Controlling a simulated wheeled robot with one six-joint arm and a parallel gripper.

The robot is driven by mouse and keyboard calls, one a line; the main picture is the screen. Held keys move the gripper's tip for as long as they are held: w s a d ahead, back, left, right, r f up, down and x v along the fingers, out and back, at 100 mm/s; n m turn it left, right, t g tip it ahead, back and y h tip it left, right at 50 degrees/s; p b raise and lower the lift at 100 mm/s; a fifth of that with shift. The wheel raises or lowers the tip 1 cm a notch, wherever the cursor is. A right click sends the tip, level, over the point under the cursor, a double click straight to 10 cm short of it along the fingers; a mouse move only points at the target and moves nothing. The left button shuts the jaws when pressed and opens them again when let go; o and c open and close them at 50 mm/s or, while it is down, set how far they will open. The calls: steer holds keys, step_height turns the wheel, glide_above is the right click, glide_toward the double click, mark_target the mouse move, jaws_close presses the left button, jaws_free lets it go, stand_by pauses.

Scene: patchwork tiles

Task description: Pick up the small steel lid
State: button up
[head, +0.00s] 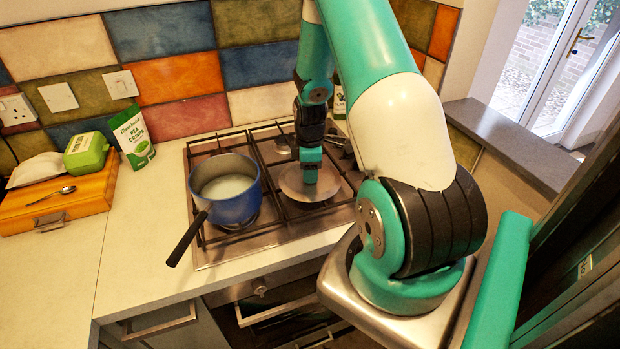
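The small steel lid (290,183) lies on the right part of the gas hob, on the pan supports.
The hob (212,252) has raised black grates. On the left worktop are a wooden box (75,207) with a spoon (52,195), a green carton (87,153) and a pea crisps bag (133,137). A bottle (339,103) stands behind my arm. The front left worktop is clear.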

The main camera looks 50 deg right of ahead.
steer(key=c, duration=0.7)
steer(key=shift+o, duration=0.2)
